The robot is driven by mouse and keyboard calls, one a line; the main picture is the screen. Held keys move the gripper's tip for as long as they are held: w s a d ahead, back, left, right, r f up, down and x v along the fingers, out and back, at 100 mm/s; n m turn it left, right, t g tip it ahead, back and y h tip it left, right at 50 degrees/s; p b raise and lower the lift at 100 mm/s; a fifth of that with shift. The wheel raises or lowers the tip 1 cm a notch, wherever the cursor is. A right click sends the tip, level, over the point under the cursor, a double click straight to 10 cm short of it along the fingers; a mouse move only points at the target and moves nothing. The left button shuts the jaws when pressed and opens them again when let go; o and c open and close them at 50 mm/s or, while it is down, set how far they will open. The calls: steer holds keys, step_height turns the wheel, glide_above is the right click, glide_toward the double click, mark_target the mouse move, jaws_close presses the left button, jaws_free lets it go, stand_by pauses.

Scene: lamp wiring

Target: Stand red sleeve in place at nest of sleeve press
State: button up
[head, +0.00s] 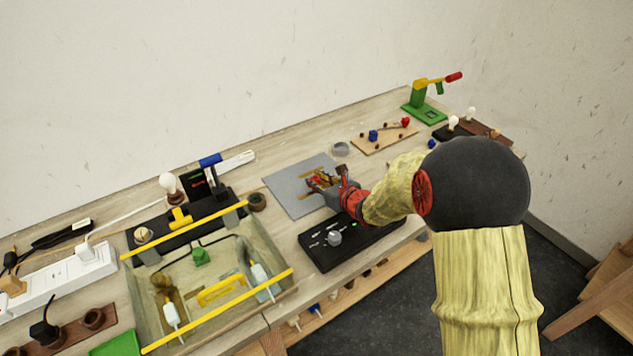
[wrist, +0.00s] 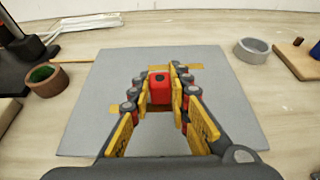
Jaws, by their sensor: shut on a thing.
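The red sleeve (wrist: 160,90) is a small red block-like piece with a dark spot on its near face, in the middle of the wrist view. My gripper (wrist: 156,78) has its yellow-padded fingers on both sides of it and is shut on it. In the head view my gripper (head: 322,181) is over the grey mat, and the sleeve is hard to make out among the fingers. Whether the sleeve touches the mat I cannot tell. The sleeve press (head: 417,108), green with a yellow arm and red handle, stands at the far right end of the bench; its nest is too small to make out.
The grey mat (head: 281,184) has yellow marks. A grey ring (head: 341,148) and a wooden board (head: 371,146) with blue and red parts lie between mat and press. A black control box (head: 318,254) is in front, a clear yellow-edged bin (head: 140,302) at left.

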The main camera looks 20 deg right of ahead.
steer(key=shift+f, duration=0.15)
steer(key=o, duration=0.4)
steer(key=shift+f, duration=0.1)
steer(key=o, duration=0.4)
steer(key=shift+o, duration=0.5)
steer(key=shift+r, duration=0.2)
